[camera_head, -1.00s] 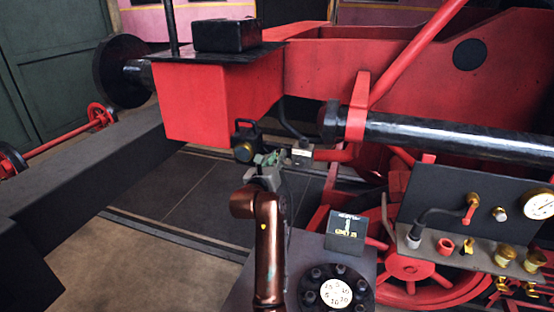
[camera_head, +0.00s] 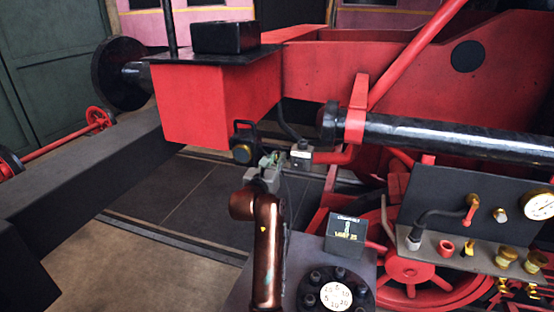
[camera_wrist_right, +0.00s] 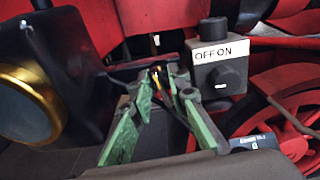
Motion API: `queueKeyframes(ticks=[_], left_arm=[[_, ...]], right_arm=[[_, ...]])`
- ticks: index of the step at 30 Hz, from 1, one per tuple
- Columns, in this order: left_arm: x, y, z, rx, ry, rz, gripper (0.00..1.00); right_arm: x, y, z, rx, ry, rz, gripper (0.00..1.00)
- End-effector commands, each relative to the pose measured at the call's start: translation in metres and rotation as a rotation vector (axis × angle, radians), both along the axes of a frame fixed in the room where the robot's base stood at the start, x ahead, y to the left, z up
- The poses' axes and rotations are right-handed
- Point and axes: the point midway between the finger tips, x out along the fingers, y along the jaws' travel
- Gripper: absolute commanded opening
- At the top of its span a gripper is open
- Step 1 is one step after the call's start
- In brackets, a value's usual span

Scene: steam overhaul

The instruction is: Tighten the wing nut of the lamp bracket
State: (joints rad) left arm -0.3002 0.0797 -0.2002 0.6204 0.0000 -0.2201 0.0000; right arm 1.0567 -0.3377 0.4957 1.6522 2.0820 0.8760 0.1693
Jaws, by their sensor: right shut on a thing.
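My right gripper (camera_head: 271,160) is at the end of the copper-coloured arm, below the red buffer beam. In the right wrist view its green-padded fingers (camera_wrist_right: 160,78) close together at the tips on a small, dark and yellowish part, which I take to be the wing nut (camera_wrist_right: 156,84). The fingers hide most of it. The black lamp (camera_head: 243,150) with a brass-rimmed lens hangs just left of the gripper. It fills the left of the right wrist view (camera_wrist_right: 75,55). The bracket cannot be made out clearly. My left gripper is not in view.
A grey OFF/ON switch box (camera_wrist_right: 222,75) stands close right of the fingers; it also shows in the head view (camera_head: 301,153). A small display box (camera_head: 346,235) and a white numbered dial (camera_head: 336,296) are nearer. A gauge panel (camera_head: 460,215) is at right.

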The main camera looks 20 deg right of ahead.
Motion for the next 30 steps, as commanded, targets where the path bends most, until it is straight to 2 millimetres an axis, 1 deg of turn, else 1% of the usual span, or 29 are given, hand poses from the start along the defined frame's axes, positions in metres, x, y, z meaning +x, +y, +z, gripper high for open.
queueKeyframes(ticks=[21,22,25,30], left_arm=[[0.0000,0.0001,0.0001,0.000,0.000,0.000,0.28],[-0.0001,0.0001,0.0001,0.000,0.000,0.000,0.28],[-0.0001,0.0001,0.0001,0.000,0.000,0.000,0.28],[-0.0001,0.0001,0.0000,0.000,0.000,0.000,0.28]], right_arm=[[0.0000,0.0000,0.0026,-0.003,-0.004,0.000,0.00],[0.0000,0.0000,0.0027,-0.003,-0.005,0.000,0.17],[-0.0001,0.0000,0.0026,-0.003,-0.004,0.000,0.23],[0.0000,0.0000,0.0017,-0.002,-0.003,0.000,0.23]])
